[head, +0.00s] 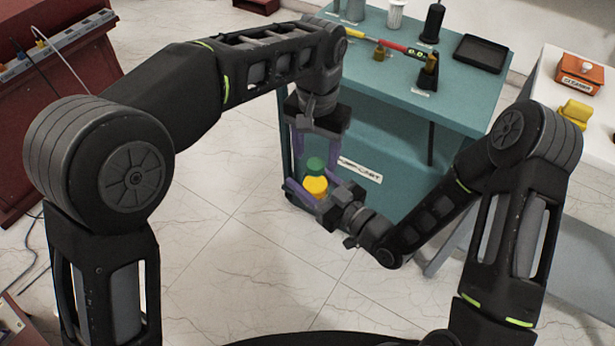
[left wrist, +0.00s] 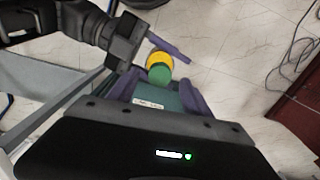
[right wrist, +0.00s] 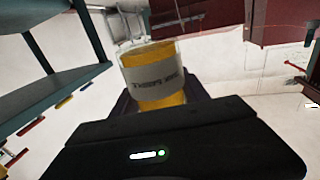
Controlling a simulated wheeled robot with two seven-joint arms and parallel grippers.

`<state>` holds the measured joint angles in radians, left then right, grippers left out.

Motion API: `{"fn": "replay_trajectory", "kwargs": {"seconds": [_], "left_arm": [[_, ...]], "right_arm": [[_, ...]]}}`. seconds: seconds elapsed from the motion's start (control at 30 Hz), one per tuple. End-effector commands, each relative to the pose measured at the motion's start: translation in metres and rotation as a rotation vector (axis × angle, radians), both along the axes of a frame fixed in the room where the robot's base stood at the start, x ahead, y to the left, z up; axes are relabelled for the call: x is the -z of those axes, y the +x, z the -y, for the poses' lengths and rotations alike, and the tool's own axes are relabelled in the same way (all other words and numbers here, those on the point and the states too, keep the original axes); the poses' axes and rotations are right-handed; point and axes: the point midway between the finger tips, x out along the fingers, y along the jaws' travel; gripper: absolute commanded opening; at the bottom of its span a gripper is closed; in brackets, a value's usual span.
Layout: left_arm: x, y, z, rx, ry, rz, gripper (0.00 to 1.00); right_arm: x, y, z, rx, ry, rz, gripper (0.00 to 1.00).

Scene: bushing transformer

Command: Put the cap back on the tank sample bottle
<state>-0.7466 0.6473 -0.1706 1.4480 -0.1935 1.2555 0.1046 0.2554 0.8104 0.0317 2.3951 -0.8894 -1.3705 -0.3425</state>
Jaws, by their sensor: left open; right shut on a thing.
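The tank sample bottle (right wrist: 153,82), with yellow contents and a pale label, is held in my right gripper (head: 313,192). It also shows as a yellow round shape in the head view (head: 316,186) and the left wrist view (left wrist: 159,59). The cap is not visible in the right wrist view.
A teal cart (head: 390,85) stands just behind the grippers. A black tray (head: 480,53) and several tools lie on its top. A white table (head: 560,100) with an orange box (head: 580,75) is at the right. Floor (head: 200,215) is open at the left.

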Motion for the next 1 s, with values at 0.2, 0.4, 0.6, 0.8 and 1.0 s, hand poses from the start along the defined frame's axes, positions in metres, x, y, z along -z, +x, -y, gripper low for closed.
{"fn": "replay_trajectory", "kwargs": {"seconds": [0.2,0.4,0.6,0.8,1.0], "left_arm": [[-0.035,0.000,0.001,0.001,-0.001,0.002,0.58],[-0.054,0.000,0.000,0.001,0.000,0.000,0.58],[-0.055,0.000,0.000,0.001,0.001,-0.001,0.58],[-0.053,0.002,-0.002,0.000,0.000,0.000,0.58],[-0.025,0.029,-0.029,-0.008,-0.014,0.012,0.58]], "right_arm": [[0.000,0.000,0.000,0.000,0.001,0.001,0.00],[0.000,0.000,0.000,0.000,0.001,0.001,0.00],[0.000,0.000,0.000,0.000,0.001,0.001,0.00],[0.000,0.000,0.000,0.000,0.001,0.001,0.00],[0.000,0.000,0.000,0.000,0.001,0.001,0.00]]}}
